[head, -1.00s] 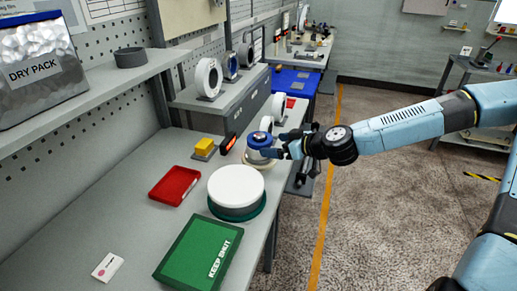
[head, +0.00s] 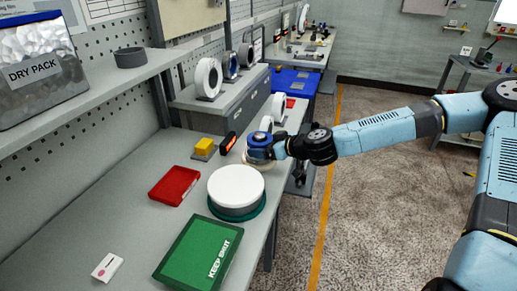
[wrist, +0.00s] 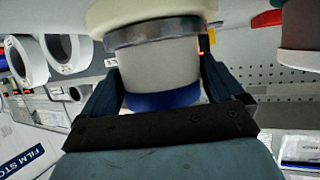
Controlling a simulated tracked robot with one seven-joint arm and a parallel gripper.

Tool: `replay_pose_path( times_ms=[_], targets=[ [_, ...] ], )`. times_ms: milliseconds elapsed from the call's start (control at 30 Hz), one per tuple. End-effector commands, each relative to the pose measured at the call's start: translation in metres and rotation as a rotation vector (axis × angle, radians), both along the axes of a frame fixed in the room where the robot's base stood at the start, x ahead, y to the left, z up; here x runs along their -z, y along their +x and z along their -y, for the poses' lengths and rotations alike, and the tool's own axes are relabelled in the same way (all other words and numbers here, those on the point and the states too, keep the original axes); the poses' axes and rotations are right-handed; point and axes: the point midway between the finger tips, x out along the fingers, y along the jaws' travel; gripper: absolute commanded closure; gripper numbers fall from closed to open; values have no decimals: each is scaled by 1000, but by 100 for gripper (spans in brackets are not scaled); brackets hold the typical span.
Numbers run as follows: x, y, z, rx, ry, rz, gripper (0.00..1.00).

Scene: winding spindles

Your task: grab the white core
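The white core (wrist: 160,75) fills the space between my fingers in the wrist view, a pale cylinder with a blue band at its lower end in the picture. A grey ring and a cream disc lie beyond it. In the head view its blue top (head: 260,139) shows upright on a pale round base (head: 254,163) at the bench's right edge. My gripper (head: 270,149) is at its right side, at its height. In the wrist view my gripper (wrist: 160,85) has its fingers spread, one on each side of the core. Firm contact is not visible.
A large white roll (head: 236,184) on a green base stands close in front. White rings (head: 208,77) stand on a grey cabinet behind. The floor to the right is clear.

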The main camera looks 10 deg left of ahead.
Motion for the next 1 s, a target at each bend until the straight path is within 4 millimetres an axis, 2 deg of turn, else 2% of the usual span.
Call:
replay_pose_path(
  times_ms=[67, 367, 733, 1000],
  targets=[
    [0, 0, 0, 0, 0, 0, 13],
    [0, 0, 0, 0, 0, 0, 42],
    [-8, 0, 1, 0, 0, 3, 43],
    [-41, 1, 1, 0, -3, 6, 43]
  ],
)
